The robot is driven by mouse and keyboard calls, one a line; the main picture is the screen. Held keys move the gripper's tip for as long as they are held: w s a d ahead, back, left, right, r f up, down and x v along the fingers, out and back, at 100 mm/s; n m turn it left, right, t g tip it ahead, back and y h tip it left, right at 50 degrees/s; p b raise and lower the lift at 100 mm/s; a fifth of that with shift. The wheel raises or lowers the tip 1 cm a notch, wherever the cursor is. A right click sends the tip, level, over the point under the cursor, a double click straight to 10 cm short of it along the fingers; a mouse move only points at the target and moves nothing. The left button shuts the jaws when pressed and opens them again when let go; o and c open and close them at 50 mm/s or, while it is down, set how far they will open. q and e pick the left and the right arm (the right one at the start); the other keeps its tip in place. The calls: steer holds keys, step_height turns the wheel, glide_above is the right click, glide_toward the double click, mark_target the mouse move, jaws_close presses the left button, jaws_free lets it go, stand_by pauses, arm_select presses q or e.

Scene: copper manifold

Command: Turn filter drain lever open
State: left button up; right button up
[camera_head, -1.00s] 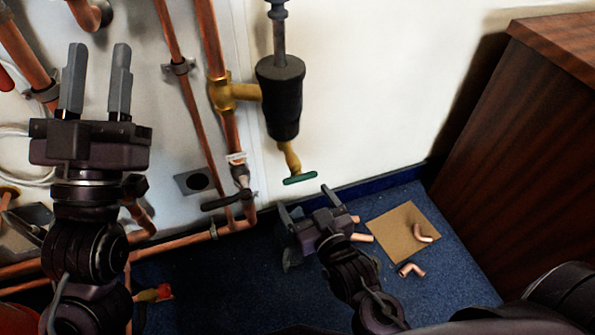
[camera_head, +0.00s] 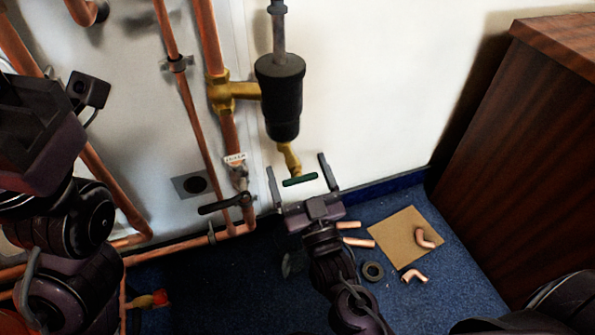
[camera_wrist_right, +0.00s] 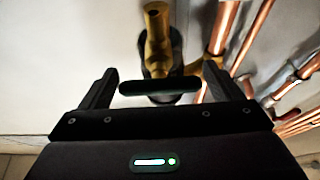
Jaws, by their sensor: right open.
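The black filter body (camera_head: 280,97) hangs from a grey pipe in front of the white wall, joined to the copper pipe by a brass tee. A brass drain cock (camera_head: 291,158) points down from its bottom and carries a dark green lever (camera_head: 299,180). My right gripper (camera_head: 300,174) is open just below the filter, with a finger on each side of the lever. In the right wrist view the lever (camera_wrist_right: 160,86) lies crosswise between the open fingers, with gaps at both ends. My left arm (camera_head: 50,170) is at the left edge; its fingertips are out of frame.
A black-handled valve (camera_head: 225,203) sits on the copper pipe left of my right gripper. A brown cabinet (camera_head: 530,130) stands at the right. A cardboard square (camera_head: 400,235), copper elbows (camera_head: 413,275) and a dark ring (camera_head: 373,271) lie on the blue carpet.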

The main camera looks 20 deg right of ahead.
steer(key=shift+w+r, duration=0.2)
steer(key=shift+w, duration=0.25)
steer(key=shift+c, duration=0.4)
